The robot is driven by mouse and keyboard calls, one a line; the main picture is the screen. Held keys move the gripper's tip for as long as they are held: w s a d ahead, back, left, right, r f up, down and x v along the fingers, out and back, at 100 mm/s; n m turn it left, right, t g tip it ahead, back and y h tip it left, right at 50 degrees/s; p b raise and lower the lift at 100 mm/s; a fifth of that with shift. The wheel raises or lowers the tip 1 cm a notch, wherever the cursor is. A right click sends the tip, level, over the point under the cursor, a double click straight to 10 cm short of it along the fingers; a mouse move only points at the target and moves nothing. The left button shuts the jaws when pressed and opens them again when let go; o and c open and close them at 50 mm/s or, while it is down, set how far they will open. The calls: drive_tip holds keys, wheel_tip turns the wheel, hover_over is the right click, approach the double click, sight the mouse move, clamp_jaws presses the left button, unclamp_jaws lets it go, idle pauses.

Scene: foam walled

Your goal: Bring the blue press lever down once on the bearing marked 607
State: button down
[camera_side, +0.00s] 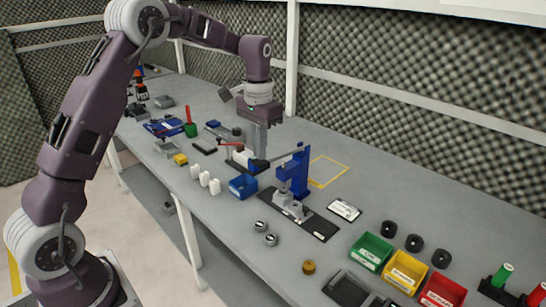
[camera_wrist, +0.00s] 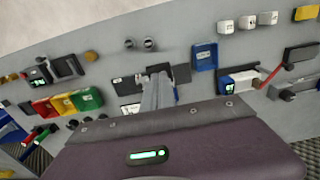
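The blue press (camera_side: 293,176) stands on a black base plate (camera_side: 320,228) with grey metal round parts (camera_side: 289,204) below its head. Its lever (camera_side: 277,157) points left to a dark end near my gripper. My gripper (camera_side: 261,152) points down just left of the press, fingers together, nothing visible between them. I cannot tell whether it touches the lever. In the wrist view my gripper (camera_wrist: 157,78) hides most of the press, leaving a blue sliver. Two small round parts (camera_side: 260,226) (camera_side: 270,239) lie in front of the base. I cannot read any 607 mark.
A blue bin (camera_side: 243,186) and several white bottles stand left of the press. A white block with a red handle (camera_side: 228,144) is behind them. Green (camera_side: 371,251), yellow (camera_side: 404,272) and red (camera_side: 443,291) bins stand right. A white card (camera_side: 344,209) lies beside the base.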

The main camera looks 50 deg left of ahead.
sight(260, 165)
drive_tip(key=shift+f, duration=2.55)
drive_tip(key=shift+r, duration=5.55)
drive_tip(key=s+d+r+t, duration=0.2)
drive_tip(key=s+d+r, duration=0.3)
drive_tip(key=s+r, duration=0.3)
drive_tip(key=s+d+f+t, duration=0.1)
drive_tip(key=s+d+f, duration=0.1)
drive_tip(key=s, duration=0.9)
drive_tip(key=s+d+f+t, duration=0.2)
drive_tip(key=s+d, duration=0.1)
drive_tip(key=s, duration=0.9)
drive_tip(key=shift+t, duration=0.3)
